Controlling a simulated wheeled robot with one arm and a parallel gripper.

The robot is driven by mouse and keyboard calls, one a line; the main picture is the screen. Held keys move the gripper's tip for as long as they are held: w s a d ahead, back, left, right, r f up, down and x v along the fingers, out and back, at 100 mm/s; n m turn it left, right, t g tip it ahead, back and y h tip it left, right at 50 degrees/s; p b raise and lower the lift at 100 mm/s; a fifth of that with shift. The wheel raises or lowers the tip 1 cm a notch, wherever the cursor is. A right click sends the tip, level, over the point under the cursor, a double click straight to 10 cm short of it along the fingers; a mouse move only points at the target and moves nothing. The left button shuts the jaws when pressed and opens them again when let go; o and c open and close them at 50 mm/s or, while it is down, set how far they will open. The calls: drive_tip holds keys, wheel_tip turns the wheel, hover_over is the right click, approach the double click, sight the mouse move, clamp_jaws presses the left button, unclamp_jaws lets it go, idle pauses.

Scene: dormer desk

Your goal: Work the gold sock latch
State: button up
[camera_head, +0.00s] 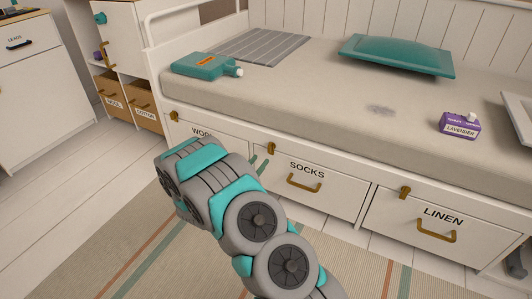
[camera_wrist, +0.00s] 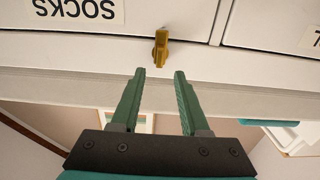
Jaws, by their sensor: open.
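The gold sock latch (camera_head: 272,147) sits at the upper left corner of the white SOCKS drawer (camera_head: 330,193), on the rail under the bed. In the wrist view, which is upside down, the gold latch (camera_wrist: 161,48) shows just beyond my green fingertips, lined up with the gap between them. My gripper (camera_wrist: 160,72) is open and empty, with no finger visibly touching the latch. In the head view my gripper (camera_head: 262,160) is partly hidden by my arm, just below and left of the latch. The SOCKS label (camera_wrist: 75,10) shows upside down. The drawer front looks closed.
The WOOL drawer (camera_head: 232,144) is left of SOCKS, partly hidden by my arm; the LINEN drawer (camera_head: 405,232) is on the right, with its own gold latch (camera_head: 405,191). A teal bottle (camera_head: 205,66), teal cushion (camera_head: 395,55) and purple LAVENDER box (camera_head: 459,126) lie on the bed.

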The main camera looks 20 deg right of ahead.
sight(270, 150)
drive_tip(key=x, duration=0.7)
drive_tip(key=shift+c, duration=0.2)
clamp_jaws()
idle(0.5)
